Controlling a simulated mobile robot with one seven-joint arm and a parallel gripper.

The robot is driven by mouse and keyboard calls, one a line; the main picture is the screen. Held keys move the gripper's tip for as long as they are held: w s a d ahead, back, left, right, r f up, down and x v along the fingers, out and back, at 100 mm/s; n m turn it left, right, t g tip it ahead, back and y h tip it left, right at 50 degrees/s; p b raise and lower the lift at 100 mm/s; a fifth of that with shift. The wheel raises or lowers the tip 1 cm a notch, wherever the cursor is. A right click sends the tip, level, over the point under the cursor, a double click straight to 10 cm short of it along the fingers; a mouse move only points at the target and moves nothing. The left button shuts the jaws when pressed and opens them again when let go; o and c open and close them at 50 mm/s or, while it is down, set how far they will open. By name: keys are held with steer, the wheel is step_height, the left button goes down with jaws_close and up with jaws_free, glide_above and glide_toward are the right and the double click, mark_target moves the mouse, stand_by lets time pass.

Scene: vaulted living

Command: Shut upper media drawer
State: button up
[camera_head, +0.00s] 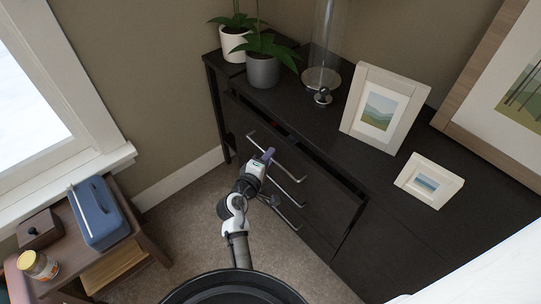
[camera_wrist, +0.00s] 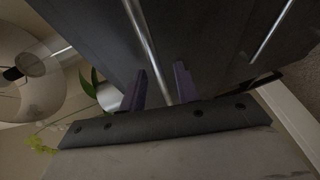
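The dark media cabinet (camera_head: 400,215) has drawers with long metal bar handles. The upper drawer (camera_head: 325,190) stands slightly out, with a narrow dark gap behind its front and a bit of red inside. My gripper (camera_head: 268,156) is at the upper drawer's handle (camera_head: 290,172), in front of the drawer face. In the wrist view my gripper (camera_wrist: 160,88) has its two purple fingers apart, with a handle bar (camera_wrist: 147,45) running between them. I cannot tell whether either finger touches the bar.
A lower handle (camera_head: 285,215) sits below. On the cabinet top are potted plants (camera_head: 263,70), a glass vessel (camera_head: 323,75) and picture frames (camera_head: 384,108) (camera_head: 429,181). A side table (camera_head: 140,245) with a blue box (camera_head: 97,213) stands left. Carpet (camera_head: 190,220) between is clear.

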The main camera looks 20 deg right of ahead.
mark_target(279, 151)
steer(key=shift+c, duration=0.2)
jaws_close()
steer(key=shift+w+d+r+p, duration=0.1)
steer(key=shift+w+d+p, duration=0.2)
steer(key=shift+d, duration=0.65)
steer(key=shift+w+d+p, duration=0.15)
steer(key=shift+w+d, duration=0.25)
steer(key=shift+d, duration=0.5)
steer(key=shift+o, duration=0.2)
jaws_free()
steer(key=shift+d, duration=0.15)
